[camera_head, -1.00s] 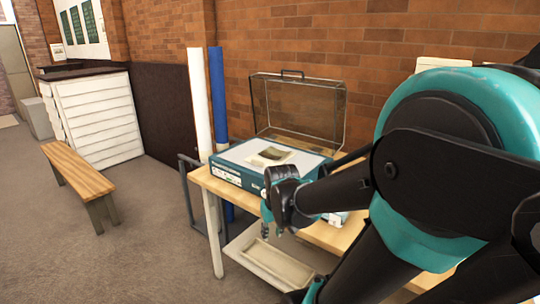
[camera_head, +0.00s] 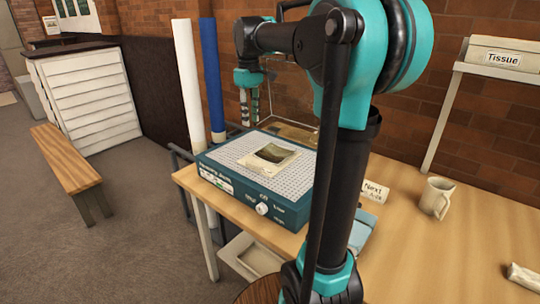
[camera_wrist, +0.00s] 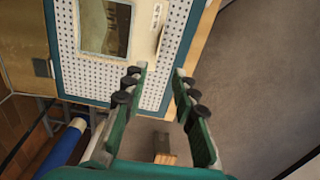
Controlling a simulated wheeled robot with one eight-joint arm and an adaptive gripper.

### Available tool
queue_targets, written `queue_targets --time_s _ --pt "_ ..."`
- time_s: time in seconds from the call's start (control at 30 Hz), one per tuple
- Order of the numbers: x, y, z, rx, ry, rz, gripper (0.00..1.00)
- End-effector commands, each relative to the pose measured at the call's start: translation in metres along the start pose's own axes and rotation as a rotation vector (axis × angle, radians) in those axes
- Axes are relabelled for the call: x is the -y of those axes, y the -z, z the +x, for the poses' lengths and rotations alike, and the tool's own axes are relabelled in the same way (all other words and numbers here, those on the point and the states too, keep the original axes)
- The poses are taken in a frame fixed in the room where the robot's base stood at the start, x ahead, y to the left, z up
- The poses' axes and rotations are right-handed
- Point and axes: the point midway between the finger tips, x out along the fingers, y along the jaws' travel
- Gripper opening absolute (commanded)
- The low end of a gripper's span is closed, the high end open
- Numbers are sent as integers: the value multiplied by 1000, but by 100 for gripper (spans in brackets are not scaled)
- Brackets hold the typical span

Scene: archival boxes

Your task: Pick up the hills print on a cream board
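The hills print on a cream board (camera_head: 270,157) lies flat on the perforated grey top of a teal box (camera_head: 280,206) on the table. The print also shows at the top of the wrist view (camera_wrist: 104,28), its upper part cut off by the frame edge. My gripper (camera_head: 249,122) hangs fingers down beyond the box's far left side, above and apart from the print. In the wrist view my gripper (camera_wrist: 160,88) has its two fingers spread with nothing between them.
The clear lid (camera_head: 290,108) stands open behind the box, partly hidden by my arm. A "Next" card (camera_head: 375,191), a mug (camera_head: 437,197) and a "Tissue" box (camera_head: 500,54) are to the right. White (camera_head: 187,80) and blue rolls (camera_head: 211,80) stand left. The table's right part is mostly clear.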

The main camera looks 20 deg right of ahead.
Motion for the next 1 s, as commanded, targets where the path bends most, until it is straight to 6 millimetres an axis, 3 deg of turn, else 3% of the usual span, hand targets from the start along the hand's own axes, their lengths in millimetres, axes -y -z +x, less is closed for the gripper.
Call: queue_targets --time_s 0.6,0.87,1.0 --pt "0 1 108 0 0 1 28" --pt "0 1 125 0 0 1 28" --pt "0 4 144 0 0 0 28"
